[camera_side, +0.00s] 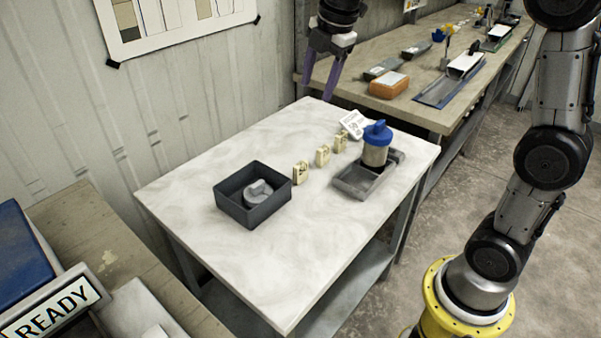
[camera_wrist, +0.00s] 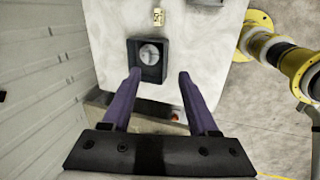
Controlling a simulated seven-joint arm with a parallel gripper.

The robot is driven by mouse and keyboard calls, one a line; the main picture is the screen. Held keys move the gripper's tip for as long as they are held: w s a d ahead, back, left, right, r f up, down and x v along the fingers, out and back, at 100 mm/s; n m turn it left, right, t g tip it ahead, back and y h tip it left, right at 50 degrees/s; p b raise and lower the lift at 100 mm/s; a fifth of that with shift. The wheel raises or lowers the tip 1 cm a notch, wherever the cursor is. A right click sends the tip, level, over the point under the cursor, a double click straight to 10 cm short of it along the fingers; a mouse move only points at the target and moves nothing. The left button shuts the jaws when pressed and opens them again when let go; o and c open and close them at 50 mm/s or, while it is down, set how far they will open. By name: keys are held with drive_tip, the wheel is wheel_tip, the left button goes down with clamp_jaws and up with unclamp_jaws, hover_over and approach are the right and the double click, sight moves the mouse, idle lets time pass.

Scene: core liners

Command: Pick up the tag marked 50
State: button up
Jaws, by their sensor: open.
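Three small cream tags stand in a slanting row on the white marble table in the side view: a near one (camera_side: 300,172), a middle one (camera_side: 322,155) and a far one (camera_side: 340,143). They have dark markings; the near one may read 50, but the print is too small to be sure. One cream tag (camera_wrist: 158,16) also shows at the top of the wrist view. My gripper (camera_side: 318,92) is high above the table's far end, its purple fingers apart and empty. In the wrist view my gripper (camera_wrist: 158,74) is also empty.
A dark open box (camera_side: 222,205) holding a round grey piece (camera_side: 259,192) stands left of the tags. The table's near part is clear. A wall runs along the left.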

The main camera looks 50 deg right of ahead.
drive_tip(key=w+d+f+n+g, duration=0.1)
drive_tip(key=w+d+f, duration=0.2)
drive_tip(key=w+f, duration=0.3)
drive_tip(key=g, duration=0.2)
hover_over(301, 163)
drive_tip(key=f, duration=1.8)
drive_tip(key=shift+s+a+f, duration=0.15)
drive_tip(key=shift+s+f, duration=0.05)
drive_tip(key=shift+w+f, duration=0.2)
drive_tip(key=shift+f, duration=2.75)
clamp_jaws()
